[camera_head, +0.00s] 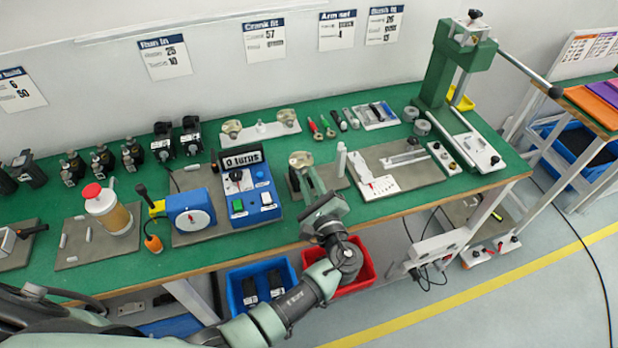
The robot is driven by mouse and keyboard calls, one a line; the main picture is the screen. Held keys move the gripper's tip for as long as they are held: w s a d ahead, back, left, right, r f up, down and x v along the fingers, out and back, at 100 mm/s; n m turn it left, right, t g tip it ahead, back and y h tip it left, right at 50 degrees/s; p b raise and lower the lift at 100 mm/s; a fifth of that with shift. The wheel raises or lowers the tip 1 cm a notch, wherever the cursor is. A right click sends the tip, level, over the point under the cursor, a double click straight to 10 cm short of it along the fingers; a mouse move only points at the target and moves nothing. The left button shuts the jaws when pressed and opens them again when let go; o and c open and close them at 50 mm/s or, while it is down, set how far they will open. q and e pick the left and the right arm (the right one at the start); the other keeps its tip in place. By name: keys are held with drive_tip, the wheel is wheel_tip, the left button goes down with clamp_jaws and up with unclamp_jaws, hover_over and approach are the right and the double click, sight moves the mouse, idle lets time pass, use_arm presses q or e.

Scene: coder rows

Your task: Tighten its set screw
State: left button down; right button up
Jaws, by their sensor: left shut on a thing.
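My left gripper (311,178) reaches over the front of the green bench, fingers pointing away from me. It is shut on a pale brass-coloured part with a round head (301,159). The part is just above a grey mat (332,177); I cannot tell whether it touches it. No set screw can be made out at this size. Two similar round-headed parts, one left (232,127) and one right (287,116), are on a pale plate at the back. Several small hand tools, including a red-handled one (314,127) and a green-handled one (327,125), lie behind the gripper. My right gripper is not in view.
A blue box with a display (249,187) and a blue dial gauge (191,210) stand left of the gripper. A white fixture plate (374,184) lies close on the right. A green press (433,75) stands farther right. Red (364,273) and blue (237,296) bins are below the bench edge.

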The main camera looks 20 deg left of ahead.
use_arm(q)
drive_tip(key=shift+s+d+f, duration=0.15)
drive_tip(key=shift+f, duration=0.2)
drive_tip(key=c, duration=1.4)
unclamp_jaws()
drive_tip(key=shift+o, duration=0.5)
drive_tip(key=shift+r, duration=0.25)
drive_tip(key=b+v, duration=0.1)
drive_tip(key=v, duration=0.6)
drive_tip(key=shift+f+b, duration=0.1)
drive_tip(key=shift+b, duration=0.2)
drive_tip(key=shift+s+d, duration=0.3)
drive_tip(key=shift+s, duration=0.05)
